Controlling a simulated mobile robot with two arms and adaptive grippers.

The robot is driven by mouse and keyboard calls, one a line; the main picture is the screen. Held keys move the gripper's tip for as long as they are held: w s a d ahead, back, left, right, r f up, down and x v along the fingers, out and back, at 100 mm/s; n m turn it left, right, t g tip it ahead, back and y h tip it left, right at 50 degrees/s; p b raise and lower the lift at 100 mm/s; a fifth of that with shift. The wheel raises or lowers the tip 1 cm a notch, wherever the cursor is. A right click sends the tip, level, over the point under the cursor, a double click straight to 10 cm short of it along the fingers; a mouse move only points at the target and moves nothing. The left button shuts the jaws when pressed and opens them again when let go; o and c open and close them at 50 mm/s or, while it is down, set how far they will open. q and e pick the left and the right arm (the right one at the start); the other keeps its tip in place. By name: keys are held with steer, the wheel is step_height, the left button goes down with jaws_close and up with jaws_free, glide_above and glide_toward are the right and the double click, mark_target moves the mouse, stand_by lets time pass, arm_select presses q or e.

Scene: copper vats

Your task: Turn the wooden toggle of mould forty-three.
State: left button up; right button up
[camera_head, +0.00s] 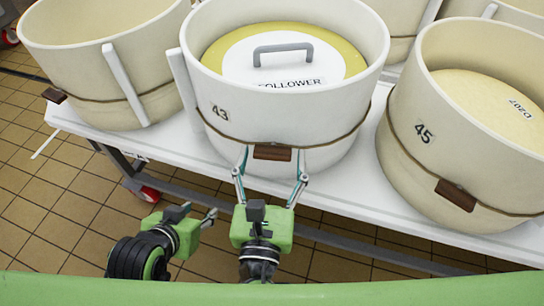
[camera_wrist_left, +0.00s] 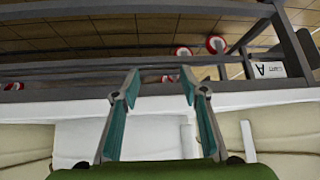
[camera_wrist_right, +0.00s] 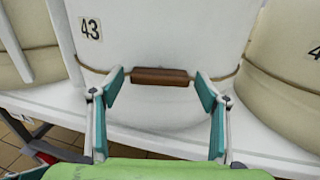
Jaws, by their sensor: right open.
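Mould forty-three is the white round mould (camera_head: 215,135) with the number 43, in the middle of the head view. It also fills the right wrist view (camera_wrist_right: 165,35). Its brown wooden toggle (camera_head: 272,152) lies level on a thin cord around the front; it also shows in the right wrist view (camera_wrist_right: 160,76). My right gripper (camera_head: 271,172) is open, with its fingertips either side of the toggle and a gap at each end. Whether they reach the wall is unclear. My left gripper (camera_head: 199,211) is open and empty, lower left, in front of the table.
A cream mould (camera_head: 85,50) stands at the left and mould 45 (camera_head: 400,125) at the right, each with its own toggle. A yellow-rimmed follower with a grey handle (camera_head: 283,50) sits inside mould forty-three. The white table (camera_head: 95,130) has a bare front strip.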

steer(key=c, duration=1.1)
